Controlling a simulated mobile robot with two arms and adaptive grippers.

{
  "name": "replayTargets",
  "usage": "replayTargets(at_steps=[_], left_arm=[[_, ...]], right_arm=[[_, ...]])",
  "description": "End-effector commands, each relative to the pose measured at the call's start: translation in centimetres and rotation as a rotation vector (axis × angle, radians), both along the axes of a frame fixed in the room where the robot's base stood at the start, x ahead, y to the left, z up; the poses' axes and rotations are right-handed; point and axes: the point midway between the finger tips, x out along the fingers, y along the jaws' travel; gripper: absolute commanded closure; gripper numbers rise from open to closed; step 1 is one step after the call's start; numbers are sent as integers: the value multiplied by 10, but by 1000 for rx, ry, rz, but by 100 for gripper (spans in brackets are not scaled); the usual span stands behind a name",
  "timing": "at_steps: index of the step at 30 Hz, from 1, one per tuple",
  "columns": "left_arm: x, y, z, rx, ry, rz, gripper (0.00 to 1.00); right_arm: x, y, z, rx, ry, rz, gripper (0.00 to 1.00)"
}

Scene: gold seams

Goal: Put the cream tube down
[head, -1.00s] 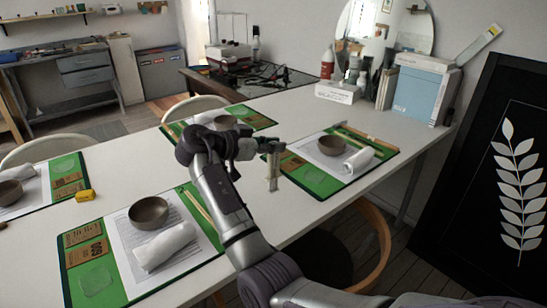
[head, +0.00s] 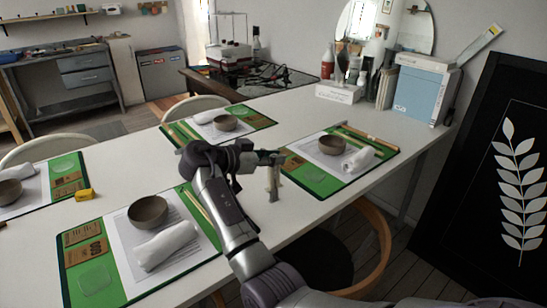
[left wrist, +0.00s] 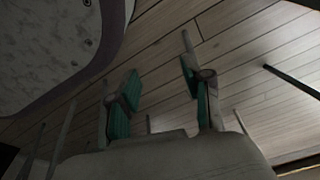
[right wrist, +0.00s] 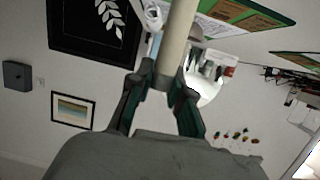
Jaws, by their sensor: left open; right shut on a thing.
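The cream tube (head: 273,184) is upright in my right gripper (head: 272,160), over the white table between two green mats. My right gripper is shut on it. In the right wrist view the tube (right wrist: 178,38) runs up from between the fingers (right wrist: 163,88). I cannot tell whether its lower end touches the table. My left gripper (left wrist: 160,88) is open and empty, with wooden floorboards behind it in the left wrist view. It is not visible in the head view.
The white table (head: 300,213) has bare room around the tube. A green mat with a bowl (head: 332,144) and rolled cloth (head: 357,160) is to the right. Another mat with a bowl (head: 148,211) is at front left. A yellow block (head: 85,195) lies further left.

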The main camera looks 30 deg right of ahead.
Motion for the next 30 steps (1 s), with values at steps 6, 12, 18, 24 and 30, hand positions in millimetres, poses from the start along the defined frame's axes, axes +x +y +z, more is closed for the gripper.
replayTargets(at_steps=[6,12,18,24,30], left_arm=[[7,1,5,1,-8,1,50],[13,0,10,1,-12,2,50],[18,-1,15,0,-19,2,50],[19,-1,19,0,-19,2,50],[17,-1,17,0,-16,2,50]], right_arm=[[0,0,-4,1,1,-1,100],[0,0,-7,2,3,0,100],[0,0,-10,4,5,0,100],[0,0,-11,7,7,0,73],[0,0,-9,4,4,0,56]])
